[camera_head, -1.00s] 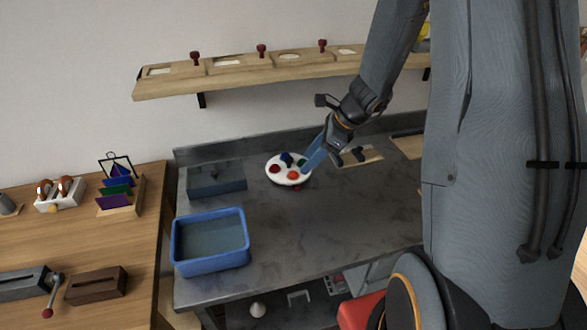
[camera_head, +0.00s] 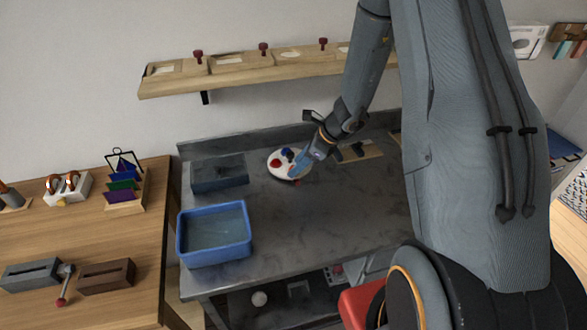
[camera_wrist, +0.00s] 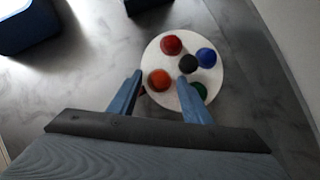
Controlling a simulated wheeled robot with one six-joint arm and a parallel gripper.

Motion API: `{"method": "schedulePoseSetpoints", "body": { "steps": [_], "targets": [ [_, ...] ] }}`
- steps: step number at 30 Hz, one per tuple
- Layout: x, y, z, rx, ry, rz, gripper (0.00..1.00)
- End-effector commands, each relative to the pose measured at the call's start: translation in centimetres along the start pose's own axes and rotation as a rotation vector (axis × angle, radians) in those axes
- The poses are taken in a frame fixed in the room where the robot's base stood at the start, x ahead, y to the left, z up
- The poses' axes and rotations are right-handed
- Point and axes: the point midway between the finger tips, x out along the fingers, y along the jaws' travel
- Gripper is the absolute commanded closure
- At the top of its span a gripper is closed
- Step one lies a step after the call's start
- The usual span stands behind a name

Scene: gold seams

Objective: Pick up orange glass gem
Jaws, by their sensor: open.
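The orange glass gem (camera_wrist: 159,80) sits on a round white plate (camera_wrist: 215,86) in the wrist view, towards the plate's near left. My gripper (camera_wrist: 160,78) is open, with its two blue fingers apart and the orange gem showing between and just beyond their tips. Whether the fingers are level with the gem I cannot tell. In the head view my gripper (camera_head: 297,171) is over the right part of the plate (camera_head: 275,171) and hides the orange gem. A red gem (camera_wrist: 171,45), a blue gem (camera_wrist: 206,57), a dark gem (camera_wrist: 188,64) and a green gem (camera_wrist: 199,91) share the plate.
A blue bin (camera_head: 214,258) stands at the bench's front left, with a dark grey box (camera_head: 219,178) behind it. A wooden shelf (camera_head: 240,79) hangs above the bench. The bench surface (camera_head: 310,225) in front of the plate is clear.

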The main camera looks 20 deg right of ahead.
Motion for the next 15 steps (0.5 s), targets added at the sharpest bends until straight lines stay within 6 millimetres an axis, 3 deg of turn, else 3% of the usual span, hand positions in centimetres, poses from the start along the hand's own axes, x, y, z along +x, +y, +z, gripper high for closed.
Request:
{"method": "schedulePoseSetpoints", "body": {
  "steps": [6,13,15],
  "targets": [
    [0.03,-0.02,-0.01,0.000,0.000,0.000,0.57],
    [0.01,-0.01,-0.02,0.000,0.000,0.000,0.96],
    [0.01,-0.01,-0.02,0.000,0.000,0.000,0.98]
  ]
}}
